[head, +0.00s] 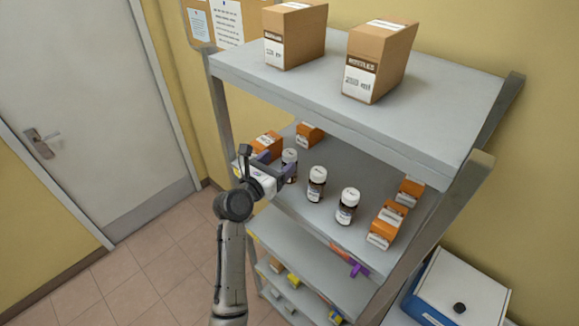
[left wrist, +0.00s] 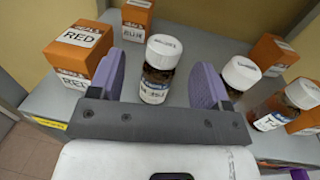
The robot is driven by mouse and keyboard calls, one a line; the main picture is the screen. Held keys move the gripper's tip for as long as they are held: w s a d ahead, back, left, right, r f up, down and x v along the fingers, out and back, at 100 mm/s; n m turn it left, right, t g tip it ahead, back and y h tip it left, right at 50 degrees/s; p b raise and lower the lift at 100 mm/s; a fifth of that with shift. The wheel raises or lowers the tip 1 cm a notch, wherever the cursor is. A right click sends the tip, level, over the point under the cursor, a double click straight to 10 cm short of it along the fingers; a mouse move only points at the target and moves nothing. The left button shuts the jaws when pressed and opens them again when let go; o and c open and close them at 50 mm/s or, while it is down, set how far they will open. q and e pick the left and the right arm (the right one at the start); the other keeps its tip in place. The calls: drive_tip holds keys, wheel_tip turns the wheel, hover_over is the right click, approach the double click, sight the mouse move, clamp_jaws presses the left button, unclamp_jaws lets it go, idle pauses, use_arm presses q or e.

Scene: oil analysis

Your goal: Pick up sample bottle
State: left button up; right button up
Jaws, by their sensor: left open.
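Three brown sample bottles with white caps and labels stand upright on the middle shelf (head: 325,220). My left gripper (head: 277,162) is at the leftmost bottle (head: 289,165). In the left wrist view this bottle (left wrist: 158,68) stands between the two purple fingers of the gripper (left wrist: 162,85). The fingers are open, with a visible gap on each side of the bottle. The middle bottle (head: 316,184) also shows in the left wrist view (left wrist: 238,75), just right of the right finger. The right bottle (head: 347,206) shows farther right in the left wrist view (left wrist: 290,103). My right gripper is not in view.
Orange boxes stand left of the bottles (head: 267,144), behind them (head: 310,134) and at the right end (head: 385,226). The top shelf (head: 350,95) overhangs and carries two cardboard cartons (head: 295,35). A white-and-blue case (head: 462,285) is at lower right.

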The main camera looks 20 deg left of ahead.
sight(285, 158)
use_arm(q)
drive_tip(key=x, duration=0.2)
drive_tip(key=p+x, duration=0.1)
drive_tip(key=shift+w+d, duration=0.5)
drive_tip(key=shift+w, duration=0.45)
drive_tip(key=shift+c, duration=0.3)
drive_tip(key=c, duration=1.2)
drive_tip(key=shift+c, duration=0.3)
drive_tip(key=shift+p, duration=0.3)
